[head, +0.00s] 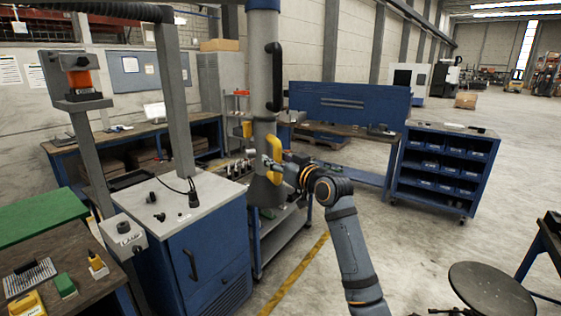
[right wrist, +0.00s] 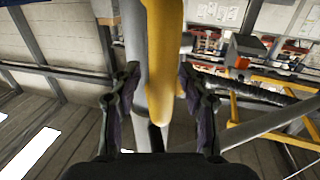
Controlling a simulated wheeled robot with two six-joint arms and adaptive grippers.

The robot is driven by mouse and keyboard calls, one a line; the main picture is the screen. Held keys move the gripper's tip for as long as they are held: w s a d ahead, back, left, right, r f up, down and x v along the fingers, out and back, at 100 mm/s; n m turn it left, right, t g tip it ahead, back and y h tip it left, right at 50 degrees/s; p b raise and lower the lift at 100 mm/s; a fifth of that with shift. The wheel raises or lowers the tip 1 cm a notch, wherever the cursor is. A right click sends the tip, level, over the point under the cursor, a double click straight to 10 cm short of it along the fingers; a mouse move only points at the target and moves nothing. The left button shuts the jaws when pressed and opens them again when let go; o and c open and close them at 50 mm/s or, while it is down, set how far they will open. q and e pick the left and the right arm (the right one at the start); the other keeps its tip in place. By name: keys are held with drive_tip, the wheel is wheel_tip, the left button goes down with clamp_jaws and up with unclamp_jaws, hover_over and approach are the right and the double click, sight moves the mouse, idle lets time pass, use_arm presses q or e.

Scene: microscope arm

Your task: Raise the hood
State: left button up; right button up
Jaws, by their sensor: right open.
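The grey hood (head: 266,192) flares out at the lower end of a vertical extraction tube (head: 263,90) in the head view. A yellow handle (head: 274,146) is fixed to the tube's side above the hood. My right gripper (head: 281,168) is at the lower part of this handle, its fingers small and partly hidden in the head view. In the right wrist view the yellow handle (right wrist: 165,50) runs between the two spread fingers of the right gripper (right wrist: 155,95), with gaps on both sides. My left gripper is not in view.
A blue cabinet (head: 205,250) with a light top stands left of the hood. A blue trolley (head: 285,232) with small items is below it. A blue bin rack (head: 442,165) is at the right, and a round stool (head: 490,288) at lower right. Open floor lies right of my arm.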

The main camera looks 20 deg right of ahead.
drive_tip(key=v, duration=1.2)
